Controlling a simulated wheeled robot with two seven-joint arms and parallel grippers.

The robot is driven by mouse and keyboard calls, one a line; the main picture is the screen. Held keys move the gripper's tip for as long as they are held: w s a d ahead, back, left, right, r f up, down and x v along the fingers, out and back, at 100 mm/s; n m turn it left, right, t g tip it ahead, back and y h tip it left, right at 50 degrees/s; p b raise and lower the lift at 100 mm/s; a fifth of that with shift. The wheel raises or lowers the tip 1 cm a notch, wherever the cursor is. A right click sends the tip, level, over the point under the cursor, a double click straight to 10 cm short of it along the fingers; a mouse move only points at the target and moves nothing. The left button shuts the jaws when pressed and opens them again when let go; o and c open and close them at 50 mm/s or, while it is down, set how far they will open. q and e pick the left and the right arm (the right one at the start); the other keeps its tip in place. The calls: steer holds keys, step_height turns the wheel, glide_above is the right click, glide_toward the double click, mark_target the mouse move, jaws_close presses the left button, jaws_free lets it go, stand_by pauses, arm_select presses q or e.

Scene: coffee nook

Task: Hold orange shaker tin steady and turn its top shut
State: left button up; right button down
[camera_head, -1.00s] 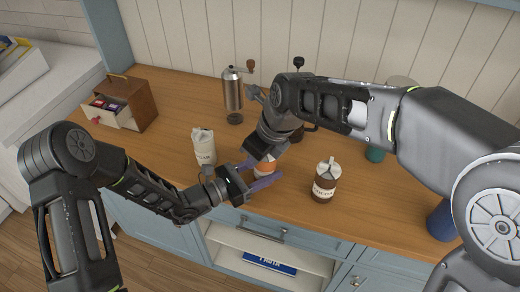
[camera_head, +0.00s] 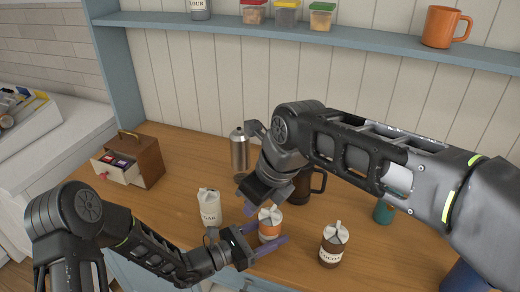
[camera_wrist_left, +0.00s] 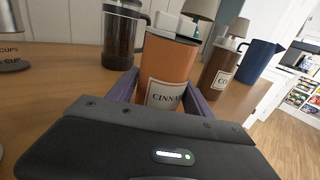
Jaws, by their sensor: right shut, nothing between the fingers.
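The orange shaker tin (camera_head: 270,230) stands upright on the wooden counter, with a pale top (camera_head: 270,214). In the left wrist view the tin (camera_wrist_left: 170,65) shows a partly hidden label starting "CINNA". My left gripper (camera_head: 268,242) has its purple fingers on both sides of the tin's body and looks closed on it. My right gripper (camera_head: 260,197) is shut and empty, just above and slightly left of the top. Whether it touches the top is hard to tell. I cannot tell how far the top is turned.
A drawer box (camera_head: 140,160) sits far left. A blue pitcher (camera_head: 464,276) stands at the right.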

arm_select(q)
steer(key=o, duration=0.4)
steer(key=v, duration=1.2)
steer(key=shift+w, duration=0.1)
steer(key=shift+a, duration=0.1)
